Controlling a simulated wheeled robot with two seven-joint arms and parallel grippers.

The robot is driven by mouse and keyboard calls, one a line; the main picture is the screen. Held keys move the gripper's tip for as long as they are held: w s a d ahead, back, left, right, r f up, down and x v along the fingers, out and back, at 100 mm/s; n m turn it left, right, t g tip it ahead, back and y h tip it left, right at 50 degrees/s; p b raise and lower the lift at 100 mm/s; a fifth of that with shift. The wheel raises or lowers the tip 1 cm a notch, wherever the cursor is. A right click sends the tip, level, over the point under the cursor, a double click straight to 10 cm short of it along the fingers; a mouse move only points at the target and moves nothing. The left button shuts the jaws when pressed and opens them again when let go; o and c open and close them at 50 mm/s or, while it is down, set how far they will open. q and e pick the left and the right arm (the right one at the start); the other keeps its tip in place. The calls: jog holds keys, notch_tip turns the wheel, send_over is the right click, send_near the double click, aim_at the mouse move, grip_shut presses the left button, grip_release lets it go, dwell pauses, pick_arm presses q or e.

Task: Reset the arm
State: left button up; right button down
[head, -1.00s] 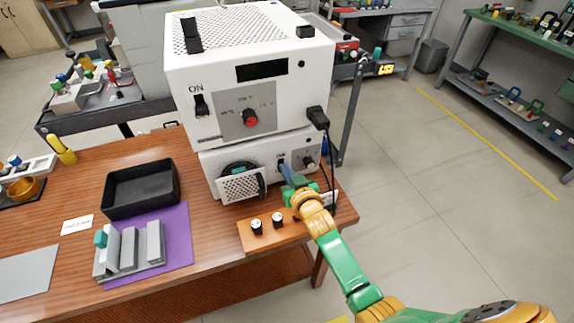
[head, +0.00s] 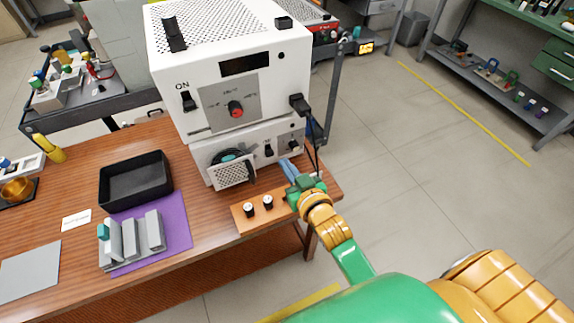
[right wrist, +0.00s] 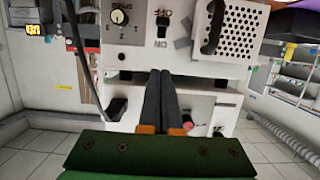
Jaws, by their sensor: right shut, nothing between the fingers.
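My right gripper (head: 289,166) is at the front right of the white machine in the head view, above the table's right end. In the right wrist view its two dark fingers (right wrist: 159,90) lie together, with nothing between them, pointing at the machine's lower front. The particle classifier (head: 235,80) is a white two-box machine with a red knob and an ON switch. Its lower unit (right wrist: 185,45) shows a dial, an OFF/ON rocker switch (right wrist: 162,28) and a perforated plate in the right wrist view. My left gripper is not in view.
A wooden strip with black-and-white knobs (head: 258,206) lies in front of the machine, close to my right gripper. A black cable (head: 311,130) hangs at its right side. A black tray (head: 135,182) and purple mat (head: 178,228) are left.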

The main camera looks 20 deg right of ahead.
jog(key=s+f+n+g, duration=0.1)
jog(key=s+f+g, duration=0.4)
jog(key=s, duration=0.5)
jog(key=s+f+n+g, duration=0.1)
jog(key=s+f+g, duration=0.2)
jog(key=s+g, duration=0.55)
jog(key=s+f, duration=0.3)
jog(key=f, duration=0.6)
jog(key=s+f, duration=0.3)
jog(key=f, duration=0.7)
jog(key=s+d+f, duration=0.2)
jog(key=s+f, duration=0.6)
jog(key=s, duration=0.3)
jog(key=shift+d+g+h, duration=0.3)
jog(key=shift+d+g, duration=0.05)
jog(key=shift+s+f, duration=0.1)
